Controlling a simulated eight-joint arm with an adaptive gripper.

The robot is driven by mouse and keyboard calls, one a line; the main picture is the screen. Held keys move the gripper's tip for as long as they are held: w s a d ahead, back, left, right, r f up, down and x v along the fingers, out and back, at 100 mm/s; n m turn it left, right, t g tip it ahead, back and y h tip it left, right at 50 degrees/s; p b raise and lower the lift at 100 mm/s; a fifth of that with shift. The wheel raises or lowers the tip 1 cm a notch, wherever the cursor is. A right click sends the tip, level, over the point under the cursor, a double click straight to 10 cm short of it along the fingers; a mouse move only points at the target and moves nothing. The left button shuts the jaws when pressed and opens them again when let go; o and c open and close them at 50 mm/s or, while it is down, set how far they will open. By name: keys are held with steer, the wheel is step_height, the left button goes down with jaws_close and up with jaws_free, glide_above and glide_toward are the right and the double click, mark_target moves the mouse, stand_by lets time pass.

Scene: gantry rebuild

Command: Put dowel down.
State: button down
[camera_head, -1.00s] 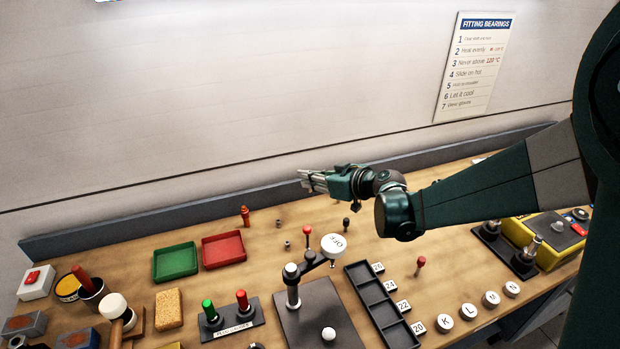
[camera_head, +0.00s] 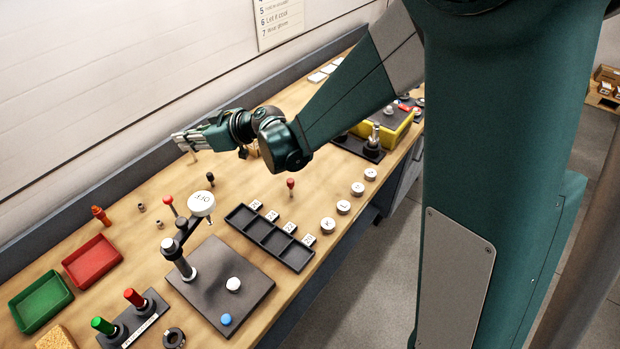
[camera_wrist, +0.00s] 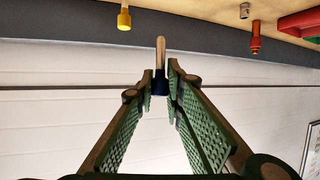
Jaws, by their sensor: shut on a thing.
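My gripper (camera_head: 178,138) is stretched out above the back of the workbench (camera_head: 150,192), near the back wall. It is shut on the dowel (camera_head: 192,157), a short pale wooden rod that shows just below the fingers. In the wrist view the dowel (camera_wrist: 160,47) stands between the fingertips of my gripper (camera_wrist: 160,84). Its wooden part points toward the bench side of the picture, and a dark blue part (camera_wrist: 160,86) sits at the fingertips. I cannot tell whether the dowel touches the bench.
A red tray (camera_head: 92,261) and a green tray (camera_head: 40,300) lie at left. A red-knobbed lever stand (camera_head: 180,246) rises from a dark plate (camera_head: 250,283). A black sectioned tray (camera_head: 268,239) lies in front. A small dark-topped peg (camera_head: 210,179) stands near my gripper.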

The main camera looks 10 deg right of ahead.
steer(key=s+d+m+t+h+b, duration=0.1)
steer(key=s+d+m+t, duration=0.1)
steer(key=d, duration=1.5)
steer(key=s+d+m+t+h, duration=0.2)
steer(key=s+d, duration=0.2)
steer(key=d, duration=1.3)
steer(key=shift+s+d+f+m+b, duration=0.15)
steer(key=shift+s+d+m+b, duration=0.15)
steer(key=shift+b, duration=0.1)
steer(key=shift+f+b, duration=0.95)
steer(key=shift+f, duration=2)
steer(key=shift+f+b, duration=0.75)
steer(key=shift+f, duration=1.35)
steer(key=shift+f, duration=0.1)
